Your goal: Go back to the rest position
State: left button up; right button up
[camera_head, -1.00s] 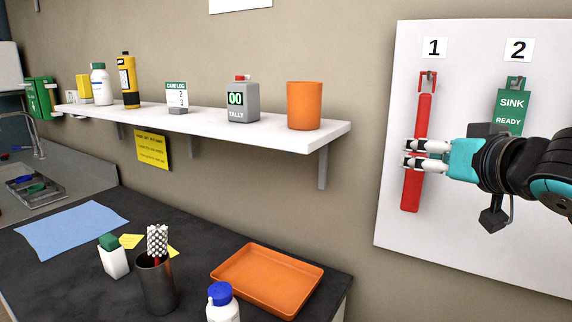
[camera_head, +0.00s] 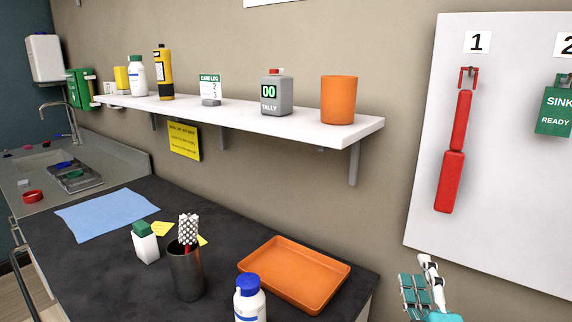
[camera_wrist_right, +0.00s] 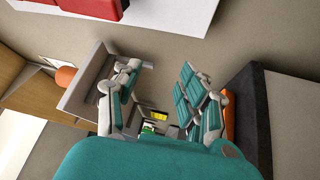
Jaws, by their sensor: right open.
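My right gripper (camera_head: 424,285) is low at the right of the head view, below the white wall board and right of the orange tray. It is open, with nothing between its fingers. In the right wrist view its two fingers (camera_wrist_right: 158,98) stand apart. The red tool (camera_head: 452,150) hangs on the hook under label 1 on the board (camera_head: 418,205), tilted a little, and is clear of the gripper. The green SINK READY sign (camera_head: 556,108) hangs under label 2, partly cut off by the frame edge. My left gripper is not in view.
The dark counter (camera_head: 110,265) holds the orange tray (camera_head: 257,277), a blue-capped bottle (camera_head: 250,302), a metal cup (camera_head: 187,277) and a blue cloth (camera_head: 105,214). A white shelf (camera_head: 300,128) with several containers juts from the wall above. The wall below the board is free.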

jog(key=s+d+f+m+g+h, duration=0.1)
jog(key=s+f+m+g, duration=0.15)
jog(key=f, duration=0.45)
jog(key=s+d+f+m+g, duration=0.1)
jog(key=f+m+g, duration=0.2)
jog(key=f, duration=0.3)
jog(key=s+a+f+m+g+y, duration=0.15)
jog(key=s+f+m+g, duration=0.35)
jog(key=s+f, duration=0.5)
jog(key=s+a+f+m+g+y, duration=0.1)
jog(key=s+a+f+m+g, duration=0.2)
jog(key=s+f+g, duration=0.55)
jog(key=s+f, duration=0.3)
jog(key=f, duration=2.2)
jog(key=s+d+f+p, duration=0.1)
jog(key=s+d+f, duration=0.2)
jog(key=s+f, duration=1.3)
jog(key=shift+s+p, duration=0.35)
jog(key=shift+s, duration=0.1)
